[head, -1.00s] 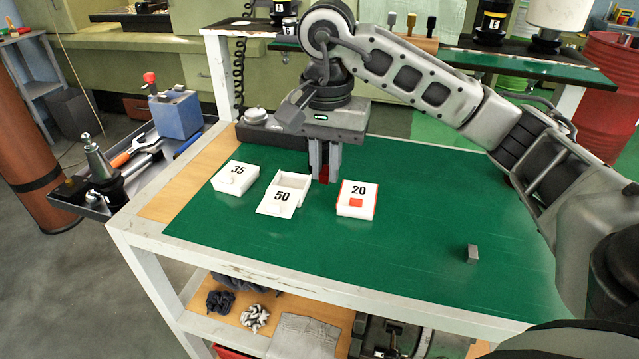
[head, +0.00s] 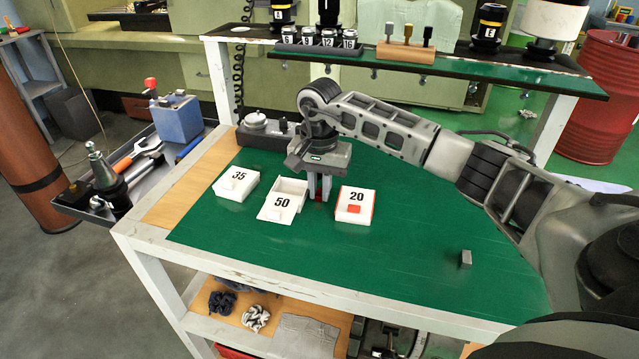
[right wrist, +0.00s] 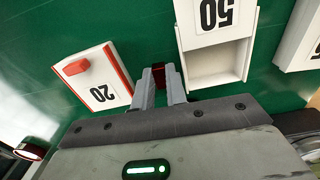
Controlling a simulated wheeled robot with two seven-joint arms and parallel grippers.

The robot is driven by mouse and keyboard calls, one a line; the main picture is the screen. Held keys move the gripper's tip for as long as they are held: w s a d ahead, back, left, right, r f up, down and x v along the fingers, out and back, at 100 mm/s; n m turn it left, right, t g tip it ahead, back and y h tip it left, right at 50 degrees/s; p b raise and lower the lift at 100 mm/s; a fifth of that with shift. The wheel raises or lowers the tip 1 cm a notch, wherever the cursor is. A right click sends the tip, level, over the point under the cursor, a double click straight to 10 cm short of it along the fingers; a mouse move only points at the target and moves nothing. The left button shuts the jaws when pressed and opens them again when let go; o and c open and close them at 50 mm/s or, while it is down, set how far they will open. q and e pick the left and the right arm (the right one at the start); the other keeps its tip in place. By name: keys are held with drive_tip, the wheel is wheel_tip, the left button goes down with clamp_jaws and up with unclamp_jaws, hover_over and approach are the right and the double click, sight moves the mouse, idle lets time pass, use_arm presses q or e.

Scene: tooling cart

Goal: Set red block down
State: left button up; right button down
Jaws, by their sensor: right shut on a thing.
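The red block (right wrist: 159,76) is between the fingertips of my right gripper (right wrist: 162,88) in the right wrist view; most of it is hidden by the fingers. In the head view the right gripper (head: 319,190) points down at the green mat, between the open 50 box and the 20 box, with a bit of red (head: 318,197) showing low between its fingers. The block is at or very near the mat; I cannot tell whether it touches. My left gripper is not in view.
The white 50 box (head: 276,214) stands partly open left of the gripper. The 20 box (head: 354,204) with red edging is at its right, the 35 box (head: 236,186) farther left. A grey block (head: 465,259) lies front right.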

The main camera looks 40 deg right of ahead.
drive_tip(key=shift+f, duration=0.1)
drive_tip(key=c, duration=1.7)
unclamp_jaws()
